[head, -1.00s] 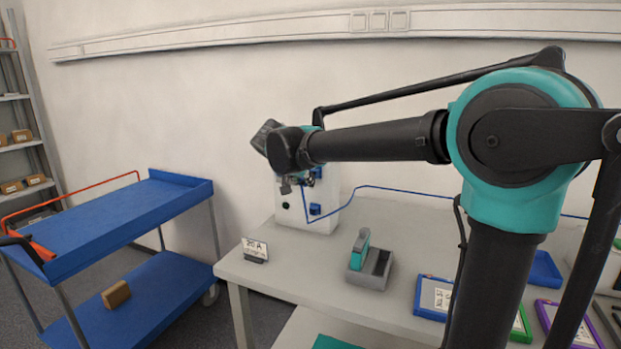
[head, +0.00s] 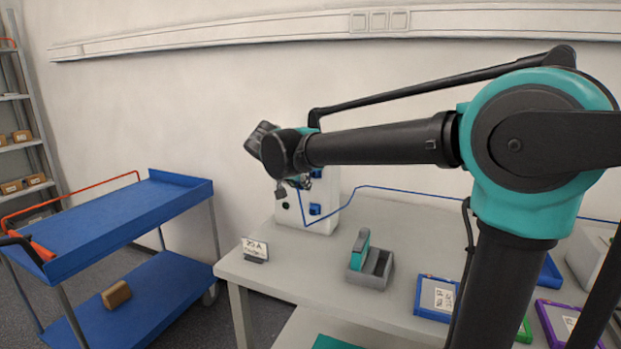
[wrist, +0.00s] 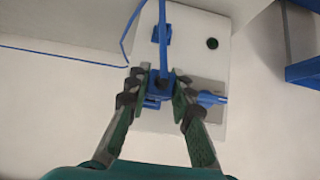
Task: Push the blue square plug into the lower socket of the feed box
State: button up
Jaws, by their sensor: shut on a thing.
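The white feed box (head: 322,222) stands at the back of the table against the wall. Its lower socket (head: 315,209) is a blue square on the front; in the wrist view, which looks turned over, this socket (wrist: 162,34) is above my fingers. My gripper (wrist: 160,88) is shut on the blue plug (wrist: 158,83), in front of the upper part of the box. The plug is apart from the lower socket. The blue cable (wrist: 164,45) runs from the plug across the box face. In the head view, my wrist mostly hides the plug.
A green round button (wrist: 212,43) and a blue lever-like part (wrist: 208,98) sit on the box. A label stand (head: 255,249) and a grey holder with a teal block (head: 371,268) stand on the table. A blue cart (head: 130,215) is left.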

jog(key=shift+f, duration=0.15)
jog(key=s+f, duration=0.1)
jog(key=f, duration=0.3)
jog(key=s+f, duration=0.1)
jog(key=f, duration=0.3)
jog(key=s+a+f, duration=0.1)
jog(key=f, duration=0.4)
jog(key=shift+f, duration=0.1)
jog(key=shift+w+d, duration=0.3)
jog(key=shift+w, duration=0.6)
jog(key=shift+w+d, duration=0.35)
jog(key=shift+w, duration=0.55)
jog(key=shift+w+d, duration=0.3)
jog(key=shift+w, duration=0.6)
jog(key=shift+w+d, duration=0.25)
jog(key=shift+w, duration=0.5)
jog(key=shift+w+d, duration=0.25)
jog(key=shift+w, duration=0.45)
dwell(1.0)
jog(key=o, duration=0.9)
jog(key=shift+s, duration=0.1)
